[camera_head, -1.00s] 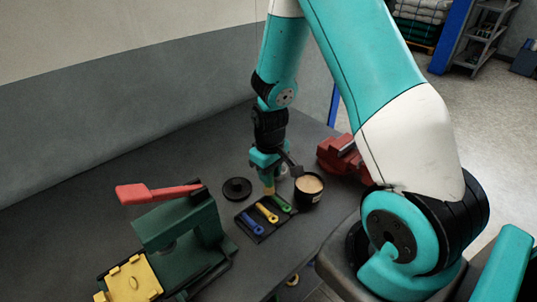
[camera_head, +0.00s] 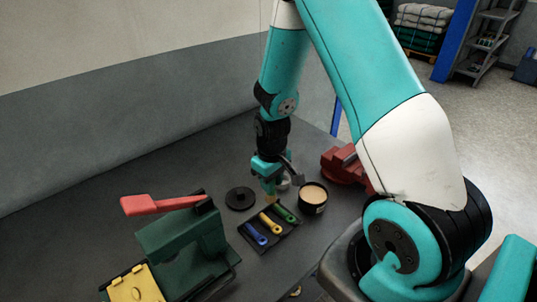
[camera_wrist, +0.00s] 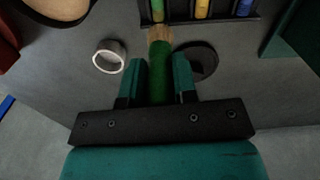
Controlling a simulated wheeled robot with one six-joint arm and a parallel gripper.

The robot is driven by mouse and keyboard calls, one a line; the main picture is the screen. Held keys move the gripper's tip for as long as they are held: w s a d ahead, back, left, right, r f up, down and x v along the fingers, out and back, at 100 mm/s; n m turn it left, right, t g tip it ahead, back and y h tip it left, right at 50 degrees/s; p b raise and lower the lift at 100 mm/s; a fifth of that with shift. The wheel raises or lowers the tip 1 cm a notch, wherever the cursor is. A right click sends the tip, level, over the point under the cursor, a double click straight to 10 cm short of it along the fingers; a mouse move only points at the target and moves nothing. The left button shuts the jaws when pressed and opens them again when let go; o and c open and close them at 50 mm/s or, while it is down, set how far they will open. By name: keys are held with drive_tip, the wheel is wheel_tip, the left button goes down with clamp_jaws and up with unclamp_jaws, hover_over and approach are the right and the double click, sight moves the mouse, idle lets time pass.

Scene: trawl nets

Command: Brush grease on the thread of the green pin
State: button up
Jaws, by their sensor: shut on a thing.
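The green pin (camera_head: 284,213) lies in a dark tray (camera_head: 250,242) beside a yellow pin and a blue pin. It also shows at the top of the wrist view (camera_wrist: 157,9), partly cut off by the frame edge. My gripper (camera_head: 269,182) is shut on a green-handled brush (camera_wrist: 160,75) with tan bristles. The bristles (camera_wrist: 160,34) point toward the green pin's end, close to the tray's edge; I cannot tell whether they touch. An open black tub of tan grease (camera_head: 313,197) stands just right of the tray.
A black round lid (camera_head: 240,198) lies left of my gripper. A red vise (camera_head: 345,164) stands behind right. A green press with a red lever (camera_head: 160,205) stands at left.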

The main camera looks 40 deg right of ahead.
drive_tip(key=r+p, duration=0.1)
drive_tip(key=r, duration=0.2)
drive_tip(key=shift+s, duration=0.2)
drive_tip(key=shift+w+a+r+p, duration=0.1)
drive_tip(key=shift+w+r+p, duration=0.05)
drive_tip(key=shift+r+p, duration=1.95)
drive_tip(key=shift+r, duration=0.35)
drive_tip(key=shift+d, duration=0.2)
